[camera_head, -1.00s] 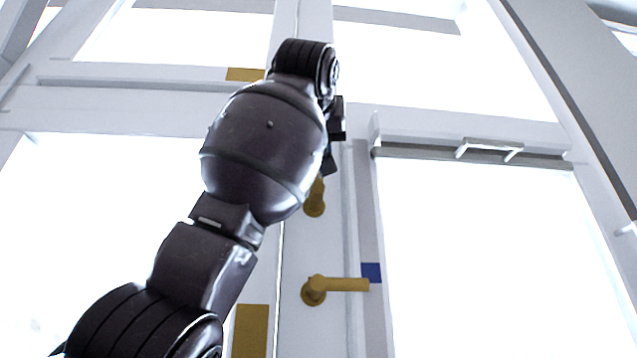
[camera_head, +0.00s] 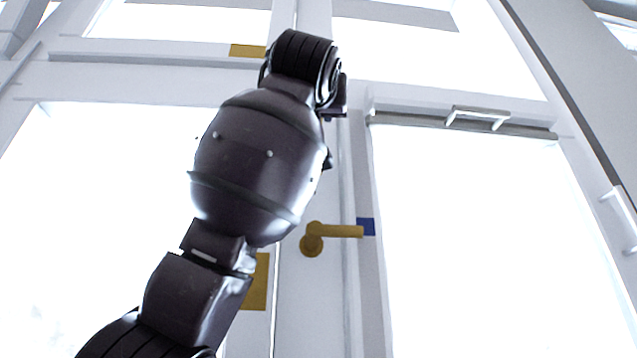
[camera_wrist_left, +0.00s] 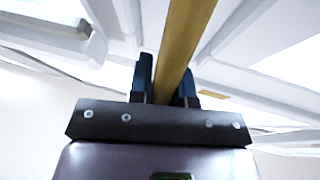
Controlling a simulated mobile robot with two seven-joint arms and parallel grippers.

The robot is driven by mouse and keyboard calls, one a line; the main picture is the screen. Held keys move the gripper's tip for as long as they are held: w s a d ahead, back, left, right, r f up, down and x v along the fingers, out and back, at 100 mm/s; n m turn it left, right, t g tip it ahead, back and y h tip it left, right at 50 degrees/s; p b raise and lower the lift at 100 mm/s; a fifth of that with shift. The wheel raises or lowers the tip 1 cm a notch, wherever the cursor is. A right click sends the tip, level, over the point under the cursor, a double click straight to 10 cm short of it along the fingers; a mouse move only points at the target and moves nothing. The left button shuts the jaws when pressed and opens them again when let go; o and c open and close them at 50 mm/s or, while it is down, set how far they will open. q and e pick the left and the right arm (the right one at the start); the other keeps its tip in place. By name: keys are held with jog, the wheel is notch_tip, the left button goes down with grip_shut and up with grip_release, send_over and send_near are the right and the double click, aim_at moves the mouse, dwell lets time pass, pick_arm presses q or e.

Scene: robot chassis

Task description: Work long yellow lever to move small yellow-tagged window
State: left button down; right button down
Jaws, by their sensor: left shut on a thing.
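In the left wrist view, my left gripper (camera_wrist_left: 168,88) is shut on the long yellow lever (camera_wrist_left: 186,35), which runs up between its two dark fingers. In the head view, my left arm hides the lever and most of the gripper. A small yellow tag (camera_head: 247,50) sits on the white frame at the upper left, under the upper pane (camera_head: 180,22). I cannot tell whether this window stands open. A yellow tag also shows in the left wrist view (camera_wrist_left: 212,94). My right gripper is in neither view.
A short yellow handle (camera_head: 335,231) sits on the middle post beside a blue tag (camera_head: 366,226). A larger yellow tag (camera_head: 259,282) is partly behind my arm. A white bracket (camera_head: 477,117) tops the right window (camera_head: 470,240).

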pick_arm(q)
jog(key=shift+s+f+t+b, duration=0.2)
jog(key=shift+f+t+b, duration=0.1)
jog(key=shift+f+t, duration=0.2)
jog(key=shift+s+d+f+m+t, duration=0.1)
jog(key=shift+s+f+m+t, duration=0.05)
jog(key=shift+s+m+t, duration=0.2)
jog(key=shift+h, duration=0.5)
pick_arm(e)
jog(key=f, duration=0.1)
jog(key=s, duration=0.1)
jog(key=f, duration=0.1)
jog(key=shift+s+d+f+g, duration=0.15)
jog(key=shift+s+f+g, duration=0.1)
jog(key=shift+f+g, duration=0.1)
pick_arm(q)
jog(key=c, duration=1.1)
grip_release()
jog(key=shift+o, duration=0.2)
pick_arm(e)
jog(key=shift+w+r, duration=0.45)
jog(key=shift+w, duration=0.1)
pick_arm(q)
jog(key=shift+y, duration=0.3)
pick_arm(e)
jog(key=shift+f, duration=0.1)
